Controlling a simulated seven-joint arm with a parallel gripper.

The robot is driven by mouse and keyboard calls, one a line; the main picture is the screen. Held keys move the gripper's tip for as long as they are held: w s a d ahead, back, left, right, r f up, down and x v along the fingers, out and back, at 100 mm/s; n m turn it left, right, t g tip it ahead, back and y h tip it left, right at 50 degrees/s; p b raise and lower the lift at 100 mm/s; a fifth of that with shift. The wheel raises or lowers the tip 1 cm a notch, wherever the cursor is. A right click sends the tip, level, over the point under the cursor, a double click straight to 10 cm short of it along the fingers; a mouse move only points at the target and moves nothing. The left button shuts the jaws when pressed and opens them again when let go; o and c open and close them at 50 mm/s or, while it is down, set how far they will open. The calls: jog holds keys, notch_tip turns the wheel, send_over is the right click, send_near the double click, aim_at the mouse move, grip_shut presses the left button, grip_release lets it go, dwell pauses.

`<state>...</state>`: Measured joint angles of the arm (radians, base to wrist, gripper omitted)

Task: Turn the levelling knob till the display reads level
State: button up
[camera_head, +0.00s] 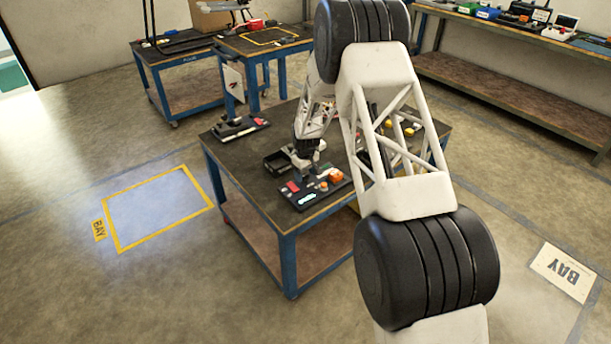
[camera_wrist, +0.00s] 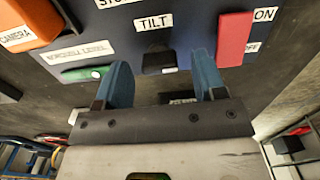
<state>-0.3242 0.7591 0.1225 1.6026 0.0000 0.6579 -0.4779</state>
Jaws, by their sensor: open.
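The dark control panel (camera_wrist: 120,30) fills the top of the wrist view and shows on the table in the head view (camera_head: 303,205). A dark knob (camera_wrist: 157,60) sits under a white TILT label, between my fingertips with gaps on both sides. My gripper (camera_wrist: 163,68) is open, its blue fingers straddling the knob; contact is not visible. A green level display (camera_wrist: 84,74) lies left of the knob, with a pale mark toward its right end; its label ends in LEVEL. In the head view my gripper (camera_head: 308,165) is over the panel, and the knob cannot be made out.
A red switch (camera_wrist: 234,38) marked ON and OFF stands close by my right finger. An orange block (camera_wrist: 30,22) labelled CAMERA is at upper left. On the blue-legged table (camera_head: 262,205) a black tray (camera_head: 277,163) lies left of my gripper. Floor left of the table is clear.

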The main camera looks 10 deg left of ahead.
jog(key=shift+f, duration=0.5)
jog(key=c, duration=0.9)
jog(key=shift+m, duration=3.2)
